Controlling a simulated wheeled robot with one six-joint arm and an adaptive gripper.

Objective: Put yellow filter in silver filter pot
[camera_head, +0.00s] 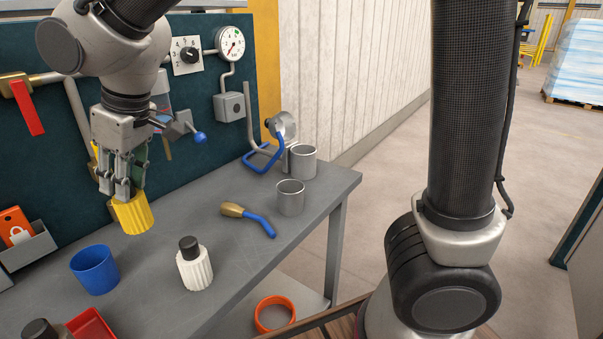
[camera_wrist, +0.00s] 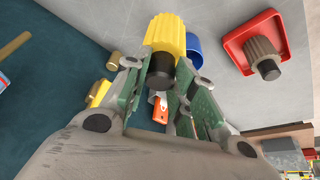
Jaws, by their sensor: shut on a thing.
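My gripper (camera_head: 124,188) is shut on the yellow filter (camera_head: 133,215), a ribbed cylinder held above the bench at the left. In the wrist view the yellow filter (camera_wrist: 166,34) shows its black cap between my gripper's fingers (camera_wrist: 163,70). Two silver pots stand upright on the bench, well to the right of my gripper. The nearer silver pot (camera_head: 290,199) is in the open. The farther silver pot (camera_head: 302,162) is close to the wall fixture. I cannot tell which of them is the silver filter pot, and their insides show little.
A blue pot (camera_head: 95,272) and a white filter (camera_head: 195,269) stand on the grey bench (camera_head: 150,300). A blue-and-tan tool (camera_head: 250,218) lies near the silver pots. A red tray (camera_wrist: 236,45) holds a grey filter (camera_wrist: 262,55). Gauges and valves line the back panel (camera_head: 195,100).

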